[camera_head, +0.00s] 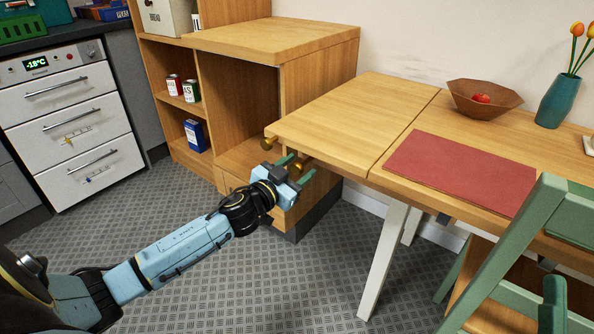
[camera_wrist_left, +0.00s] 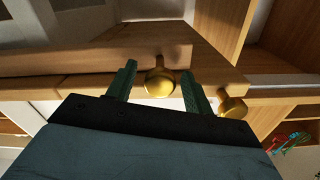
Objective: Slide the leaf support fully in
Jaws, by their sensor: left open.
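The table's light wooden leaf (camera_head: 350,112) is raised level with the tabletop. Two brass knobs show near its left end: one (camera_head: 268,143) at the leaf's left corner, the other (camera_head: 301,164) by my gripper. My left gripper (camera_head: 297,168) is open below the leaf edge, its green fingers pointing toward the knobs. In the left wrist view, one brass knob (camera_wrist_left: 160,84) lies between the open fingers, with a gap on both sides. The second knob (camera_wrist_left: 232,106) is outside the right finger. The leaf support's length is hidden under the leaf. My right gripper is out of view.
A wooden shelf unit (camera_head: 320,75) stands close behind the leaf's left end. A white table leg (camera_head: 383,262) stands below. A red mat (camera_head: 462,172), a bowl (camera_head: 484,106) and a vase (camera_head: 556,100) are on the tabletop. A green chair (camera_head: 520,235) is at right. Floor at front is clear.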

